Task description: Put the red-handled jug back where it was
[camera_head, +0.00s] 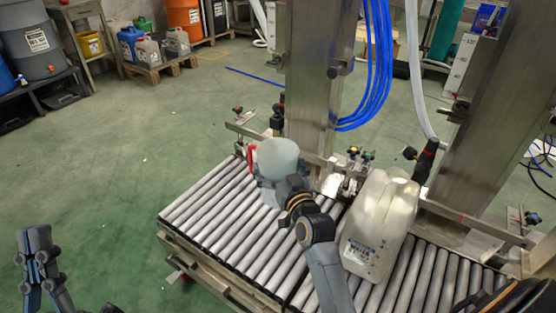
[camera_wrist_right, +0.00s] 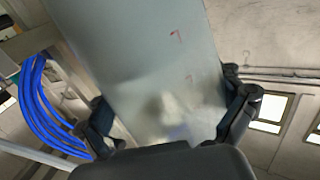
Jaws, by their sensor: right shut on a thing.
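A pale translucent jug (camera_head: 278,156) with a red handle (camera_head: 251,157) is over the far left part of the roller conveyor in the head view. My right gripper (camera_head: 275,185) is shut on the jug's body. In the right wrist view, the pale jug wall (camera_wrist_right: 150,65) fills the middle, with a dark finger on each side. The jug looks nearly upright. Its lower part is partly hidden by my gripper, so I cannot tell if it touches the rollers. My left gripper (camera_head: 38,255) is at the far left, away from the conveyor, with nothing visible in it.
A large translucent canister (camera_head: 378,235) stands on the roller conveyor (camera_head: 215,215) to the right of my right arm. Metal columns (camera_head: 312,70) and blue hoses (camera_head: 378,70) rise behind. Rollers left of the jug are bare. The green floor at left is open.

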